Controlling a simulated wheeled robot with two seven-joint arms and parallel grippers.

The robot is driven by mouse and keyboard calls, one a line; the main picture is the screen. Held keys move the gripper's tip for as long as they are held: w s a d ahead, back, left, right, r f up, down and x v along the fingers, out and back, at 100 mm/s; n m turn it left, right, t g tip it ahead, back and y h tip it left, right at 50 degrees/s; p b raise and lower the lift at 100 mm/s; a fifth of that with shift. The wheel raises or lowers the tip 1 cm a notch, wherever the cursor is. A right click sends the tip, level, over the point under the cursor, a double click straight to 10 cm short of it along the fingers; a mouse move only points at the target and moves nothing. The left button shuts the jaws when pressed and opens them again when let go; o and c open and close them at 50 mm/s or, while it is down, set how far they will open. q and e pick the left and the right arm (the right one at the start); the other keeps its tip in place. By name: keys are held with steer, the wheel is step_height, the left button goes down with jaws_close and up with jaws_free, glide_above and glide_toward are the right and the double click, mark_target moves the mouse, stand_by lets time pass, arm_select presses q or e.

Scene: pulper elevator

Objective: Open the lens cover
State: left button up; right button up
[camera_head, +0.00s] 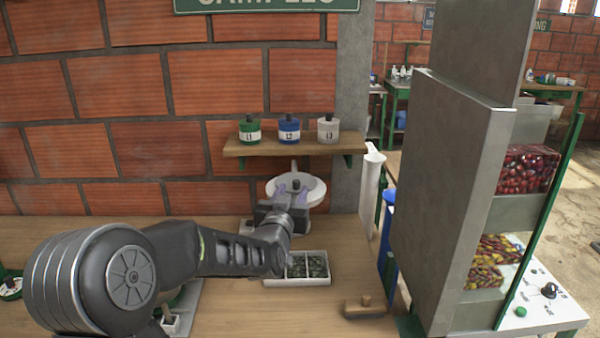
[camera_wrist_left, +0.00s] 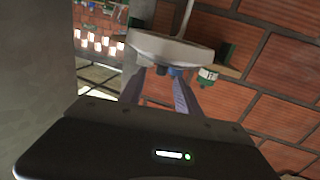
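A round white disc-like part (camera_head: 317,191), which looks like the lens cover, stands by the wall below the small shelf. A dark knob shows at its middle in the head view. In the left wrist view the disc (camera_wrist_left: 168,48) shows edge-on, just beyond the fingers. My left gripper (camera_head: 292,196) is in front of the disc and hides its lower part. In the left wrist view its two fingers (camera_wrist_left: 160,82) are spread apart with nothing clearly held between them. I cannot tell whether they touch the disc. My right gripper is not in view.
A tall grey cabinet (camera_head: 440,200) stands to the right.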

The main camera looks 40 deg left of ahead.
mark_target(297, 180)
arm_select(q)
steer(key=shift+w+a, duration=0.25)
steer(key=shift+w, duration=0.15)
steer(key=shift+s+r, duration=0.1)
steer(key=shift+s, duration=0.1)
steer(key=shift+p+x, duration=1.3)
steer(key=shift+x, duration=2.7)
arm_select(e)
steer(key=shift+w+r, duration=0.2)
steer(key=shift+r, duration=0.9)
arm_select(q)
steer(key=shift+c, duration=0.6)
jaws_close()
